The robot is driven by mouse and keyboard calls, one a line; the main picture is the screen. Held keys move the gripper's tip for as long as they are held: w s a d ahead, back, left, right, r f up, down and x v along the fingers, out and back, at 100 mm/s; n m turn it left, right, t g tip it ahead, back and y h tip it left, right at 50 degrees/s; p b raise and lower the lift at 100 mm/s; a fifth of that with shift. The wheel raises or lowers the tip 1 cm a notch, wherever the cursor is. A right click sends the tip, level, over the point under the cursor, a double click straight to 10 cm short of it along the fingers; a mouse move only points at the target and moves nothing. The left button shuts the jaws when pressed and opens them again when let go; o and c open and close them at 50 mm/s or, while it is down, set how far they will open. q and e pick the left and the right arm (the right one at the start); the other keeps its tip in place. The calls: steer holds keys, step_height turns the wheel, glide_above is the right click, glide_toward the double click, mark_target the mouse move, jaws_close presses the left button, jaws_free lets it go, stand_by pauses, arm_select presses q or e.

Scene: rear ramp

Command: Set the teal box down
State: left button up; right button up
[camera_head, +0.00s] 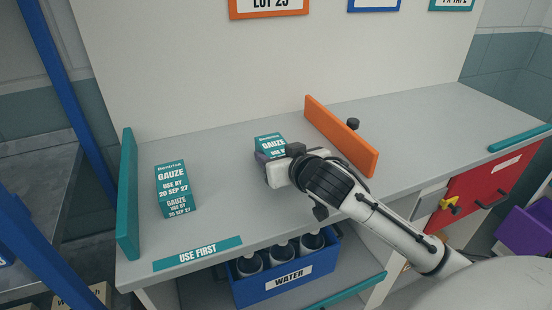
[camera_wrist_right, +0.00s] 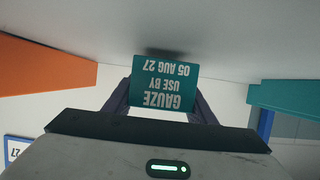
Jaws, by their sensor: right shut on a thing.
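A teal gauze box (camera_head: 270,142) is in my right gripper (camera_head: 264,157) above or on the grey worktop (camera_head: 240,200), left of the orange divider. In the right wrist view the teal box (camera_wrist_right: 164,82) sits between the two dark fingers, its label upside down and reading "USE BY 05 AUG 27". A dark shadow lies just beyond it; I cannot tell if the box touches the surface. A second teal gauze box (camera_head: 175,189), labelled "20 SEP 27", stands on the worktop to the left. My left gripper is not in view.
An orange divider (camera_head: 340,136) and a teal divider (camera_head: 129,195) bound this part of the worktop. A teal "USE FIRST" strip (camera_head: 198,253) lies along the front edge. A blue water crate (camera_head: 287,286) with bottles is below. The worktop between the boxes is clear.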

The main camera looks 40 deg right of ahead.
steer(key=shift+f, duration=0.35)
steer(key=shift+f, duration=0.2)
steer(key=o, duration=1.1)
steer(key=shift+r, duration=0.1)
